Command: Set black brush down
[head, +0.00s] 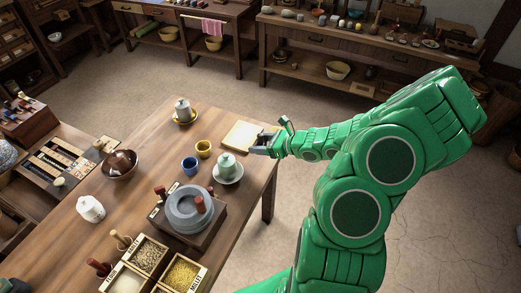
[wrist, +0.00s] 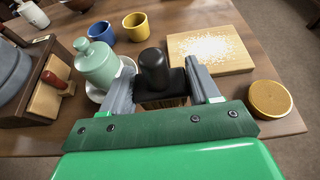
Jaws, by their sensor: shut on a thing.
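My gripper (head: 268,146) is at the right edge of the wooden table (head: 88,240), beside the light wooden board (head: 239,136). In the wrist view my gripper (wrist: 162,85) is shut on the black brush (wrist: 153,68), which has a rounded black handle and a black block with pale bristles below. The brush is held upright between the two grey fingers. I cannot tell whether the bristles touch the table. In the head view the brush is too small to make out clearly. The board (wrist: 210,50) has white powder on it and lies just beyond the right finger.
A pale green lidded pot (wrist: 97,65) on a saucer stands close to the left finger. A round tan lid or disc (wrist: 270,98) lies at right near the table edge. Blue (wrist: 101,33) and yellow (wrist: 135,25) cups stand behind. A grey quern (head: 189,208) stands nearer the front.

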